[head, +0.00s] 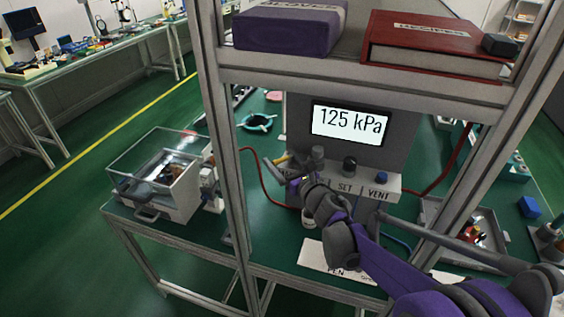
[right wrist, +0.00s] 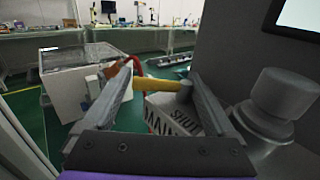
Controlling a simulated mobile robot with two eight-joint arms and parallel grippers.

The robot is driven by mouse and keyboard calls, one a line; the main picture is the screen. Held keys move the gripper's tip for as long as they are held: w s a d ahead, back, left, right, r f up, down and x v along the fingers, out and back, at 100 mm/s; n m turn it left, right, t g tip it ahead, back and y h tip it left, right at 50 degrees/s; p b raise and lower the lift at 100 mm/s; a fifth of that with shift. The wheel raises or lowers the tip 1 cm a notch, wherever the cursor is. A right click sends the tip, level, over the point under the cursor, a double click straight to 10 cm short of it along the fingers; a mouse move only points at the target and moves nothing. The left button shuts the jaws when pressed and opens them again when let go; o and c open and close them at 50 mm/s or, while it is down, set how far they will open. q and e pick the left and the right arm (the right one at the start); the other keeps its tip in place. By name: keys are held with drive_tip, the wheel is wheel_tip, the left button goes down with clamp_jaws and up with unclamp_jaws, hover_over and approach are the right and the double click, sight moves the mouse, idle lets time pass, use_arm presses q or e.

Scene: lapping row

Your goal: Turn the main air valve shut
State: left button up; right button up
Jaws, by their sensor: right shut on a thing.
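The main air valve's yellow lever (right wrist: 160,85) sits on a grey block lettered MAIN and SHUT (right wrist: 172,115) in the right wrist view. The lever lies roughly crosswise between the fingers there. In the head view a bit of the yellow lever (head: 282,160) shows at the left end of the control panel. My right gripper (head: 288,171) is shut on the lever; its fingers also show in the right wrist view (right wrist: 165,96). The display (head: 350,123) above the panel reads 125 kPa. My left gripper is not in view.
A clear-lidded box (head: 160,180) stands left.

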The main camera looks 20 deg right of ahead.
drive_tip(key=o, duration=1)
drive_tip(key=shift+a, duration=0.1)
drive_tip(key=shift+o, duration=0.2)
